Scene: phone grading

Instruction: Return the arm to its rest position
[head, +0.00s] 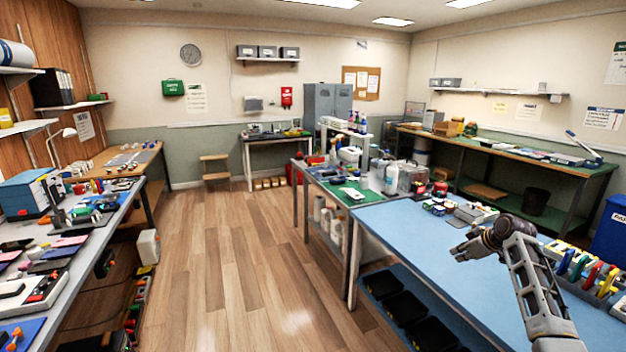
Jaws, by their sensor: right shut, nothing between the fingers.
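My right arm comes in from the lower right in the head view. Its gripper (465,250) is shut and empty, pointing left above the blue-topped table (410,240). It is just in front of a small group of items at the table's back. My left gripper is not in view.
A row of colourful tools or parts (585,268) stands on the blue table right of my arm. Small coloured boxes (438,207) and a grey device (478,212) are behind the gripper. A cluttered bench (95,232) lines the left. The wooden floor (225,265) between is clear.

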